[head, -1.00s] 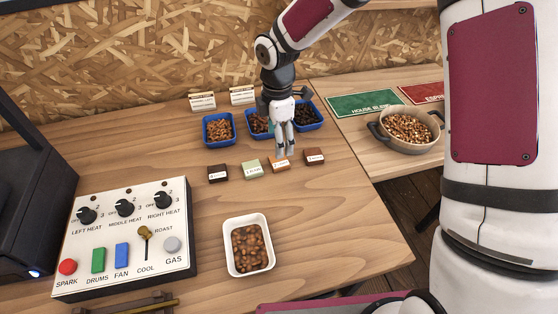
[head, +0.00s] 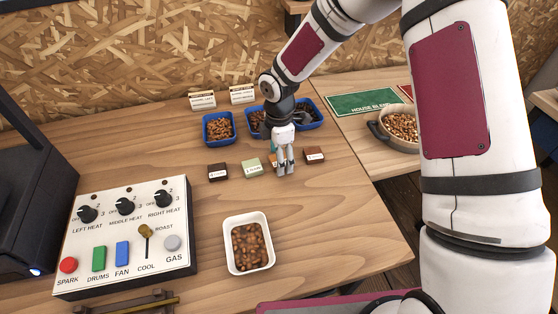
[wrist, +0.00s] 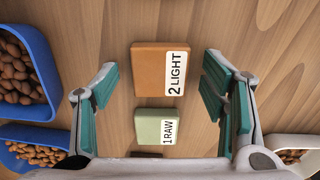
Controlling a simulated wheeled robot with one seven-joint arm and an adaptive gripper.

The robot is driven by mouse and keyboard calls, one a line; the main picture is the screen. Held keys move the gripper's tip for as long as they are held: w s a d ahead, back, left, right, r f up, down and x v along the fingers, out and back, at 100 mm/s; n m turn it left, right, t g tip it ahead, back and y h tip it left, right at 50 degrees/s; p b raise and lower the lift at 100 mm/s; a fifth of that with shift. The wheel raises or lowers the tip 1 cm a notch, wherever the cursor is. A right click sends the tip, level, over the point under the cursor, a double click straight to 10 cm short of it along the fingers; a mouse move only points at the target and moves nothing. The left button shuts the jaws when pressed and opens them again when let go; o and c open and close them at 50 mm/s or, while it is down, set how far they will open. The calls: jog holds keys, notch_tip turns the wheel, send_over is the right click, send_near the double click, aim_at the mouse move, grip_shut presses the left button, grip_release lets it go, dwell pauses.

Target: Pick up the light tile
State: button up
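The light tile (wrist: 150,72) is orange-brown with a white label reading "2 LIGHT". In the wrist view it lies on the wooden table between the two fingers, with clear gaps at both sides. In the head view only a sliver of the light tile (head: 272,160) shows behind my gripper (head: 285,171). My gripper (wrist: 160,75) is open and empty, pointing down over the tile. Its exact height above the table is hard to tell.
The green "1 RAW" tile (head: 251,168) lies just left of the light tile, a dark tile (head: 217,171) farther left, and a brown tile (head: 314,155) to the right. Blue bean trays (head: 218,128) stand behind. A white bean tray (head: 231,265) and control panel (head: 125,240) are nearer.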

jog(key=c, duration=1.1)
jog(key=shift+r, duration=0.1)
